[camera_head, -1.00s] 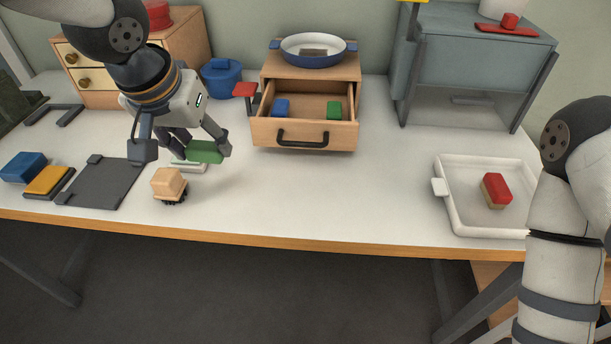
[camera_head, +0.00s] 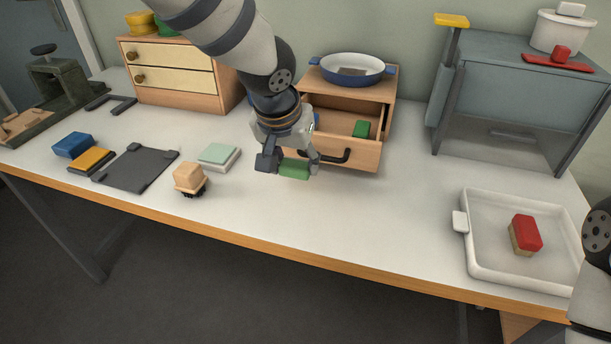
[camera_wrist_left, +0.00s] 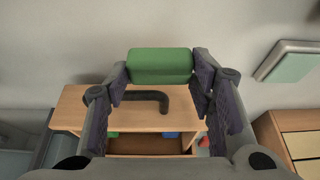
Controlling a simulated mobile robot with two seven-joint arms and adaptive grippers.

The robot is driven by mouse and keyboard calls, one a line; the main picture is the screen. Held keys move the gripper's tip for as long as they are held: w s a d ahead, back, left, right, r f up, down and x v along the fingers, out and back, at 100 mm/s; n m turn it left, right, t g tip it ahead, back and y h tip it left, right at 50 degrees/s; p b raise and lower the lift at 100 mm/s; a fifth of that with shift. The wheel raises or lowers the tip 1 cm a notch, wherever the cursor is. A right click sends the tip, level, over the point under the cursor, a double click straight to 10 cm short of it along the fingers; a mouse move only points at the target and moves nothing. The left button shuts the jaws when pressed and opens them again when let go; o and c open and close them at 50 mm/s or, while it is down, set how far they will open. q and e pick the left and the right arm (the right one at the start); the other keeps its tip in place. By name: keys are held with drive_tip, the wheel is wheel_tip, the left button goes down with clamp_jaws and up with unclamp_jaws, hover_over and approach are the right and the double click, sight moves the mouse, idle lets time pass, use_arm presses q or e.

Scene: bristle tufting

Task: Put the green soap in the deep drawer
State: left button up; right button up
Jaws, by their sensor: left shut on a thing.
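My left gripper (camera_head: 287,168) is shut on the green soap (camera_head: 294,170) and holds it in the air in front of the open drawer. In the left wrist view the green soap (camera_wrist_left: 160,66) sits between the two fingers. The drawer (camera_head: 352,154) is pulled out of a small wooden cabinet and has a dark handle (camera_wrist_left: 140,98). A green block (camera_head: 361,128) lies inside it, and a blue block (camera_wrist_left: 170,135) shows in the wrist view. My arm hides the drawer's left part in the head view. My right gripper is out of view.
A blue pan (camera_head: 352,68) stands on the cabinet. A pale green and white dish (camera_head: 219,157), a brush block (camera_head: 188,178) and a dark plate (camera_head: 138,169) lie to the left. A white tray (camera_head: 474,270) holding a red-topped block (camera_head: 525,233) is at right. The front middle of the table is clear.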

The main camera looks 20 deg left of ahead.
sight(302, 191)
use_arm(q)
drive_tip(key=shift+w+d+f, duration=0.35)
drive_tip(key=shift+w+f, duration=0.2)
drive_tip(key=shift+f, duration=0.2)
drive_tip(key=shift+w+d+f+b, duration=0.1)
drive_tip(key=shift+w+f+b, duration=0.05)
drive_tip(key=shift+f, duration=0.7)
drive_tip(key=shift+w+d+f+b, duration=0.1)
drive_tip(key=shift+f+b, duration=0.05)
drive_tip(key=shift+f, duration=0.7)
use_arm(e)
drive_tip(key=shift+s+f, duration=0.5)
use_arm(q)
drive_tip(key=shift+f, duration=0.2)
drive_tip(key=o, duration=1.1)
drive_tip(key=shift+o, duration=0.2)
